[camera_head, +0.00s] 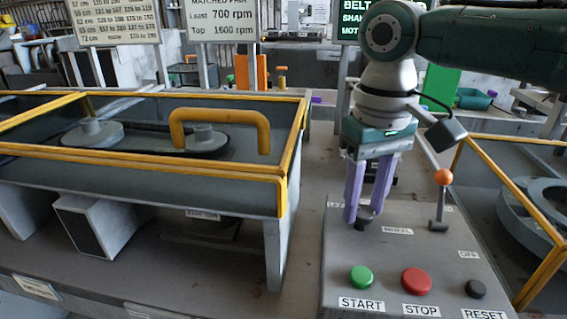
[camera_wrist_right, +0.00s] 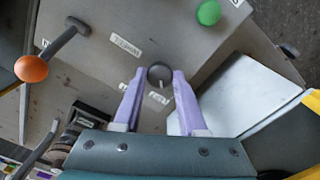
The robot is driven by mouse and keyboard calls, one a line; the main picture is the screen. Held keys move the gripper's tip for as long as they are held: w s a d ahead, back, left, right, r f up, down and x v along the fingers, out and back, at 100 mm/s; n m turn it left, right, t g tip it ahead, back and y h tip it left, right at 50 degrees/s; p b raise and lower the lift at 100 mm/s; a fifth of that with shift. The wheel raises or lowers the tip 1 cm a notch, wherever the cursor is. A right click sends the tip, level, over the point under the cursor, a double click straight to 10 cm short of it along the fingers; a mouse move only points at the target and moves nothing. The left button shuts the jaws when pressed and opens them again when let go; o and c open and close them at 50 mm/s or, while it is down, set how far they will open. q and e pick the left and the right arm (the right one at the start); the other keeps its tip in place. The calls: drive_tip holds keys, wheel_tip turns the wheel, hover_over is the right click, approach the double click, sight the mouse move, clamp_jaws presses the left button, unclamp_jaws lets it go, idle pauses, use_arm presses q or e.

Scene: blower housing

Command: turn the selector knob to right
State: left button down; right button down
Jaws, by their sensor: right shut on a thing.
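The selector knob (camera_head: 363,221) is a small dark round knob on the grey control panel (camera_head: 440,255). My right gripper (camera_head: 364,212) reaches down to it from above, its two purple fingers shut on the knob's sides. In the right wrist view the knob (camera_wrist_right: 159,75) sits between the purple fingertips (camera_wrist_right: 158,78), and a pale mark shows on its top. A label reading WHEEL (camera_head: 398,231) lies to the right of the knob; other labels near it are partly hidden or too small to read. My left gripper is not in view.
The panel also carries a green START button (camera_head: 361,277), a red STOP button (camera_head: 416,281), a black RESET button (camera_head: 475,289) and an orange-tipped lever (camera_head: 442,190). A yellow-framed guard with a yellow handle (camera_head: 220,115) stands left. Another yellow frame (camera_head: 540,278) stands right.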

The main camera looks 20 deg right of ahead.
drive_tip(key=shift+r+m+p, duration=0.15)
drive_tip(key=shift+m+p, duration=0.15)
drive_tip(key=shift+p, duration=0.35)
drive_tip(key=m+p, duration=0.4)
drive_tip(key=p, duration=0.1)
drive_tip(key=shift+a+r+p, duration=0.1)
drive_tip(key=shift+p, duration=0.3)
drive_tip(key=m+p, duration=0.2)
drive_tip(key=m, duration=0.2)
drive_tip(key=shift+f+m+p, duration=0.2)
drive_tip(key=shift+m+p, duration=0.45)
drive_tip(key=shift+m, duration=0.95)
